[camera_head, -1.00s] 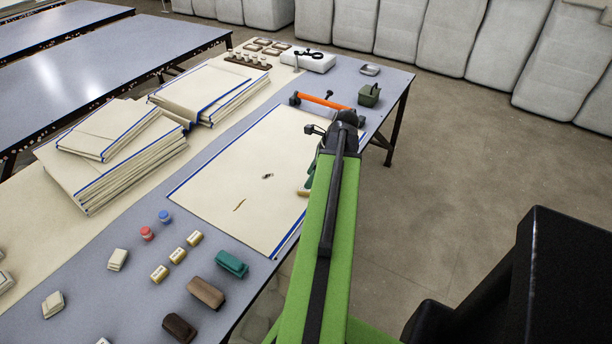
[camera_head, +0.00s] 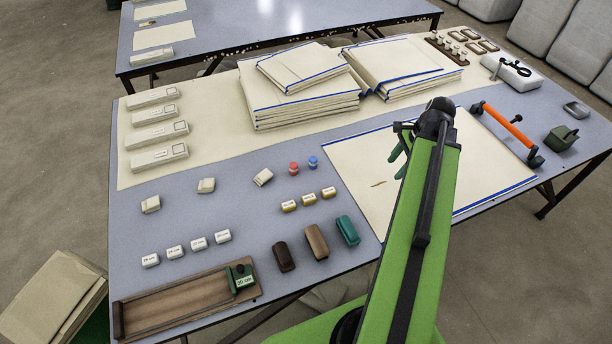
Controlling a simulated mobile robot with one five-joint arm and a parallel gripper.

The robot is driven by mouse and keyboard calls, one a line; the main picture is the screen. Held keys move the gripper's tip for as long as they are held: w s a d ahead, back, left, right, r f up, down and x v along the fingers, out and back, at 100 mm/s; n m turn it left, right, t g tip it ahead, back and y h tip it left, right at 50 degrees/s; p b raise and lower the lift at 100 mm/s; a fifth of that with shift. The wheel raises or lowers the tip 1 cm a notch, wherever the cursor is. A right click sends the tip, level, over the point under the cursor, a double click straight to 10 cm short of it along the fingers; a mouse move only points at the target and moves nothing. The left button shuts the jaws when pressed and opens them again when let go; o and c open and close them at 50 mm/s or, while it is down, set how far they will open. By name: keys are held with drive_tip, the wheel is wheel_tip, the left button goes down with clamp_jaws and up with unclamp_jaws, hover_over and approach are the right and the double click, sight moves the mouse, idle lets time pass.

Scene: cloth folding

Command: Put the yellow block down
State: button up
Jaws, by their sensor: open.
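Three small yellow-banded blocks stand in a row on the table, the left one (camera_head: 289,206), the middle one (camera_head: 309,199) and the right one (camera_head: 328,193). My gripper (camera_head: 398,160) is open, with its green fingers over the cream, blue-edged cloth (camera_head: 490,165), to the right of that row. I see no block between the fingers. Part of the cloth beneath my arm is hidden, and I cannot tell whether a yellow block lies there. A thin tan mark (camera_head: 378,184) shows on the cloth.
Folded cloth stacks (camera_head: 305,85) stand behind. An orange-handled bar (camera_head: 508,124) and a green box (camera_head: 561,139) are at the right. Brown (camera_head: 317,241) and teal (camera_head: 348,230) blocks line the front, near a wooden tray (camera_head: 180,296). Bare table lies left of centre.

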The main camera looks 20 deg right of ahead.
drive_tip(key=w+a+n, duration=0.3)
drive_tip(key=a+n, duration=0.3)
drive_tip(key=a, duration=0.6)
drive_tip(key=w+a+n+g+h, duration=0.1)
drive_tip(key=w+a+n, duration=0.2)
drive_tip(key=a+n, duration=0.4)
drive_tip(key=w+a+n+h, duration=0.1)
drive_tip(key=w+a+n, duration=0.2)
drive_tip(key=a, duration=1.4)
drive_tip(key=n, duration=0.4)
drive_tip(key=shift+w+g+p, duration=0.2)
drive_tip(key=shift+g+p, duration=0.2)
